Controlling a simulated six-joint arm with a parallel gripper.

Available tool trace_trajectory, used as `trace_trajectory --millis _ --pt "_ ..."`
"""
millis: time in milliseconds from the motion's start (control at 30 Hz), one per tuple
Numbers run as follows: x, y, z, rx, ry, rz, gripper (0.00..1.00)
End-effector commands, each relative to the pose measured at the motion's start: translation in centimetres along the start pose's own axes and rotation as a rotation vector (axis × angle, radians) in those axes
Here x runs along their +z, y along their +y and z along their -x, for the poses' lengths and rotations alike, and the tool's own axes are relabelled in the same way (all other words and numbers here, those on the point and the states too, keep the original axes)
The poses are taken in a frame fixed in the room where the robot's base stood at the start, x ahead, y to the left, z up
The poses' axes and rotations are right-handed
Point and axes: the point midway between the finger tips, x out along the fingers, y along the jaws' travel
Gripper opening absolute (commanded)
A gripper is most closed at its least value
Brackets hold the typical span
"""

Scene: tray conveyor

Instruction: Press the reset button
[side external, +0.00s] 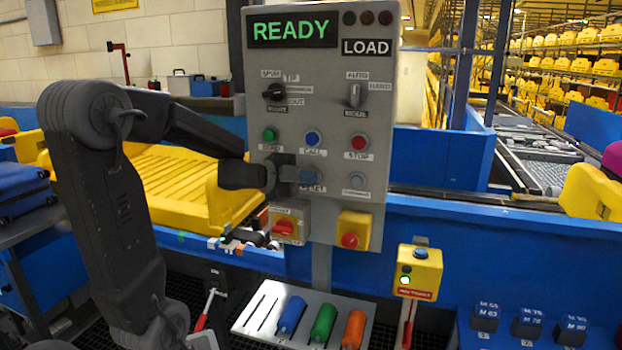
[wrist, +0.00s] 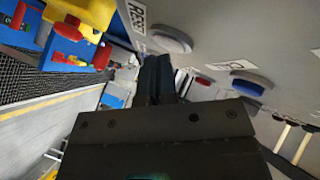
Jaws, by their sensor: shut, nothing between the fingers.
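The reset button is a pale grey-white round button (wrist: 171,39) beside its RESET label (wrist: 138,16) in the wrist view. In the side view, my gripper covers the button and the upper part of its label, in the lower middle of the grey control panel (side external: 330,100). My gripper (side external: 311,175) is shut and empty, its dark fingers pointing at the panel. In the wrist view the fingertips (wrist: 157,58) appear very close to the reset button, just below it in the picture. I cannot tell whether they touch it.
The blue call button (side external: 312,138) is just above my gripper, with the green send button (side external: 270,135) and red stop button (side external: 358,142) either side. A grey button (side external: 357,180) is right. A red-handled switch (side external: 286,226) and red knob (side external: 350,240) sit below. The display reads READY (side external: 291,30).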

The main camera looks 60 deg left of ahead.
Motion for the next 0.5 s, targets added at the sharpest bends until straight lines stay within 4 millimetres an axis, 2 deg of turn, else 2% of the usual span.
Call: trace_trajectory --millis 500 --pt "-0.8 0.8 1.1 -0.001 -0.001 0.000 0.00"
